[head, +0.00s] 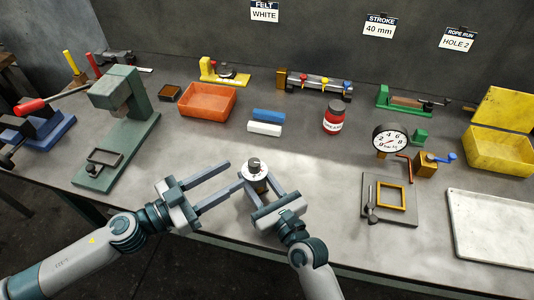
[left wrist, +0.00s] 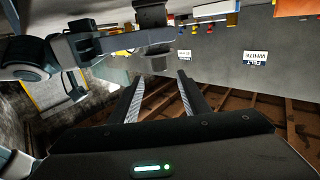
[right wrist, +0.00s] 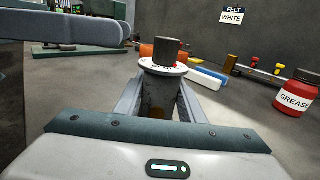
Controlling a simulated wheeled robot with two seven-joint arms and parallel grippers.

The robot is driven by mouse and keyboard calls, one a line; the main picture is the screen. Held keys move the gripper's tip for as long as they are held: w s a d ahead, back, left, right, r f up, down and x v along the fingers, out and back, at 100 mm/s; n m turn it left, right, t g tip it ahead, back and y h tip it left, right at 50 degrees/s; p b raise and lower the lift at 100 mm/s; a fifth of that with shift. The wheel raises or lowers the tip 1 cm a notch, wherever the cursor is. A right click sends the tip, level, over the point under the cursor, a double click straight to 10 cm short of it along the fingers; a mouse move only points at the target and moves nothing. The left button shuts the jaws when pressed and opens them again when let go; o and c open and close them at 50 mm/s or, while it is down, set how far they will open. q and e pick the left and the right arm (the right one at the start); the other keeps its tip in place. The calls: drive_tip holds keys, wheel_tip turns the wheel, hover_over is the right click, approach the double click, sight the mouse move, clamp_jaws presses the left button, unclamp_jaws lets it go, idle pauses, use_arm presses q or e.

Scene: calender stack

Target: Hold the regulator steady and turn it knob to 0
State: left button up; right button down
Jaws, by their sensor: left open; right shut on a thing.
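The regulator stands upright on the bench, with a dark knob (head: 253,163) above a white dial (head: 256,174). The dial's setting is too small to read. My right gripper (head: 260,187) is shut on the regulator's grey body (right wrist: 158,95), below the dial, with one finger on each side. My left gripper (head: 234,175) is open and empty, just left of the regulator, its fingers pointing towards it. The left wrist view also shows its open fingers (left wrist: 160,77).
A green press (head: 120,125) stands at the left. An orange bin (head: 207,100), white and blue blocks (head: 264,128) and a red grease jar (head: 334,118) lie behind the regulator. A dial gauge (head: 390,140) and a framed plate (head: 389,200) are at right. The bench's front edge is close.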

sight(254, 166)
use_arm(q)
drive_tip(key=shift+w+d, duration=0.1)
drive_tip(key=shift+d, duration=0.05)
drive_tip(key=x, duration=1.1)
drive_tip(key=shift+d, duration=0.35)
drive_tip(key=shift+w, duration=0.1)
drive_tip(key=shift+c, duration=0.7)
drive_tip(key=c, duration=0.9)
